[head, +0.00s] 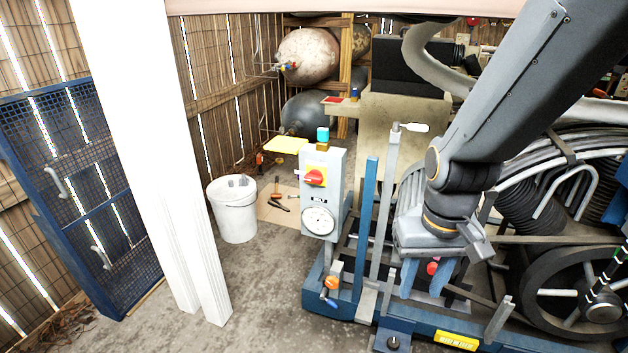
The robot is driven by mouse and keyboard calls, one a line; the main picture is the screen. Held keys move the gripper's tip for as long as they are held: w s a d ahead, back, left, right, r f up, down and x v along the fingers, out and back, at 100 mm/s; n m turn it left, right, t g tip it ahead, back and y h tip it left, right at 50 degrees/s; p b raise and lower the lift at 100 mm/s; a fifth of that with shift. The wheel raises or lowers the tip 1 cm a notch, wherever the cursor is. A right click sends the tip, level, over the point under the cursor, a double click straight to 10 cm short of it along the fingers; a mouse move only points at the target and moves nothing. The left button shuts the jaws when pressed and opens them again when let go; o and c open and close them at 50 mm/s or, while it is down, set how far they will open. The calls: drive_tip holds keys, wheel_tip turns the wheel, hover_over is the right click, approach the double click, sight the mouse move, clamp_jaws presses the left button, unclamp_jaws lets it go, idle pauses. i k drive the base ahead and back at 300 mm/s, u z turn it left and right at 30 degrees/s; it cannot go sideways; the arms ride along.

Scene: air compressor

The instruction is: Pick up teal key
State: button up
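A small teal block (322,134), the only teal thing I can make out, stands on a brass-coloured base on top of the grey control box (320,190). At this size I cannot make out a key shape in it. My gripper (428,286) is to the right of the box and lower in the picture, over the blue compressor frame. It points down, its two blue-grey fingers are apart, and I see nothing held between them. A small red part shows between and behind the fingers.
The box carries a red knob (315,176) and a round gauge (319,221). A blue upright post (367,195) and a grey lever (391,170) stand between the box and my gripper. A white bucket (234,208) stands on the floor to the left.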

sight(323, 133)
drive_tip(key=u, duration=1.55)
drive_tip(key=i, duration=0.9)
drive_tip(key=z, duration=2.15)
